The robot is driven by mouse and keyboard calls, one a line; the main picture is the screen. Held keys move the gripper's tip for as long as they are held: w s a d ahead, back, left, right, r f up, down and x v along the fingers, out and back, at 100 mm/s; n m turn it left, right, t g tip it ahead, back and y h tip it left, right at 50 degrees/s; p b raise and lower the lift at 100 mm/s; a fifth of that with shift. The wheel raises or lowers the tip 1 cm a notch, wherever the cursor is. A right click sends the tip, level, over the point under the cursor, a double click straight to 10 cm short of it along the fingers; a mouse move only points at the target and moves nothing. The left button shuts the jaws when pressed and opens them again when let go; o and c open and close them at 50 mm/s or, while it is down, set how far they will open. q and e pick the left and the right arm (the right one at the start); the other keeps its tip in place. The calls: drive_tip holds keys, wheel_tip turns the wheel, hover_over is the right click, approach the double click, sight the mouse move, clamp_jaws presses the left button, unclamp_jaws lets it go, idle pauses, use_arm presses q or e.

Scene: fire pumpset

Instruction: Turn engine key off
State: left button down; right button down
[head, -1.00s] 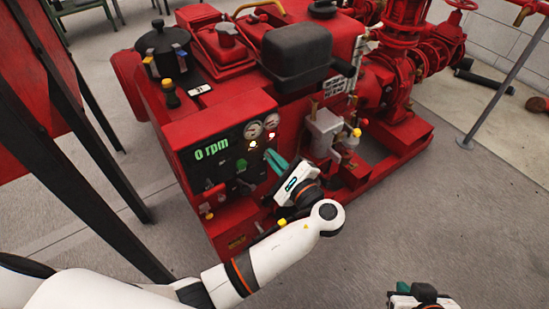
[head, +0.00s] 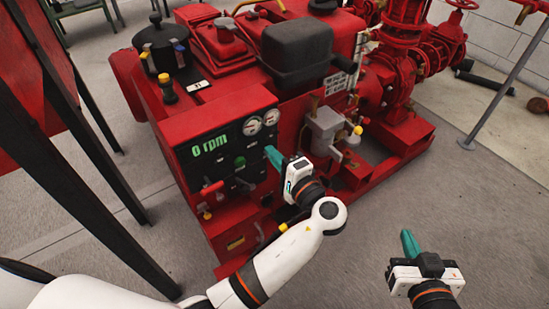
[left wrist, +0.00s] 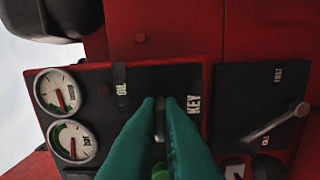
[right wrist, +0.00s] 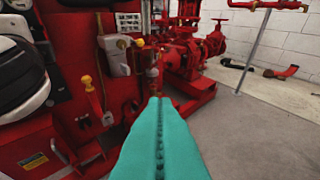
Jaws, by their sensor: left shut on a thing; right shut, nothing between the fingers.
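The engine key (left wrist: 160,118) is a small grey piece beside the white KEY label on the black control panel (left wrist: 95,72). My left gripper (left wrist: 161,103) is shut on it, and its teal fingers hide most of the key. In the head view my left gripper (head: 269,151) reaches the right side of the panel (head: 222,165), below the gauges. My right gripper (head: 407,239) is shut and empty over the floor, right of the machine. Its closed teal fingers also fill the middle of the right wrist view (right wrist: 158,103).
Two round gauges (left wrist: 57,92) sit near the key. A grey lever (left wrist: 285,122) is on a plate right of it. A red-handled lever (head: 212,187) is lower left on the panel. Black posts (head: 100,160) stand at left. The floor (head: 480,210) at right is clear.

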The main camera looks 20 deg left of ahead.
use_arm(q)
drive_tip(key=shift+n, duration=0.5)
use_arm(e)
drive_tip(key=shift+w+a+r+t+y, duration=0.15)
drive_tip(key=shift+w+r+t, duration=0.05)
drive_tip(key=shift+r+t, duration=0.2)
drive_tip(key=shift+w+a+r+t+y, duration=0.1)
drive_tip(key=shift+w+r+t+y, duration=0.15)
drive_tip(key=shift+r, duration=0.25)
use_arm(q)
drive_tip(key=c, duration=1.6)
unclamp_jaws()
